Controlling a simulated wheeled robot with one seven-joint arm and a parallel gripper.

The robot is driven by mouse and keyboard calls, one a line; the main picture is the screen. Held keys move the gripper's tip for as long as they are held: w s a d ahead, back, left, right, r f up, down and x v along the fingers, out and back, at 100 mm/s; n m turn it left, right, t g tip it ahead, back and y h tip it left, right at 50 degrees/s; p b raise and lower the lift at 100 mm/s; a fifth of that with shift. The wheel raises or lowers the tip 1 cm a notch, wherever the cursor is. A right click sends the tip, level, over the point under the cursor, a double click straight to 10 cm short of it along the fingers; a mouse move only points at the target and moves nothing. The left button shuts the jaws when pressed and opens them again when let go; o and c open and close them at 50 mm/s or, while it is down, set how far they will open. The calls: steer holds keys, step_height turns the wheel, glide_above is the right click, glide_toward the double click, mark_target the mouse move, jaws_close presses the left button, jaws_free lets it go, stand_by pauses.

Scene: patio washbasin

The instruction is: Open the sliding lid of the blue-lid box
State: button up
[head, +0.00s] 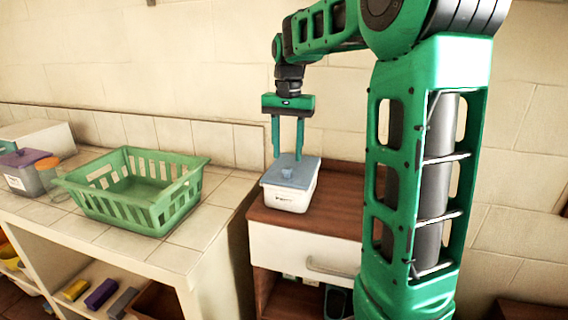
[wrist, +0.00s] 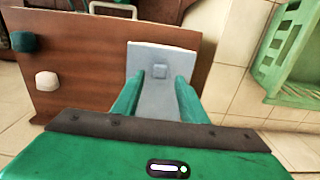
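The blue-lid box (head: 289,199) is a white box with a label on its front. It stands on the brown wooden cabinet top in the head view. Its flat grey-blue lid (head: 303,174) covers the top and has a small raised knob (head: 287,173). In the wrist view the lid (wrist: 158,98) and its knob (wrist: 159,71) show between and beyond the fingers. My gripper (head: 287,157) is open, pointing down above the lid near the knob. The two green fingers (wrist: 155,90) are apart with nothing between them. Whether the fingertips touch the lid cannot be told.
A green basket (head: 124,212) stands on the tiled counter (head: 182,256) to the left. A purple-lid box (head: 25,177) and a white box are further left. A wall (head: 345,120) is close behind.

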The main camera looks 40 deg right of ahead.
mark_target(288, 167)
steer(key=shift+f, duration=2)
steer(key=shift+c, duration=0.3)
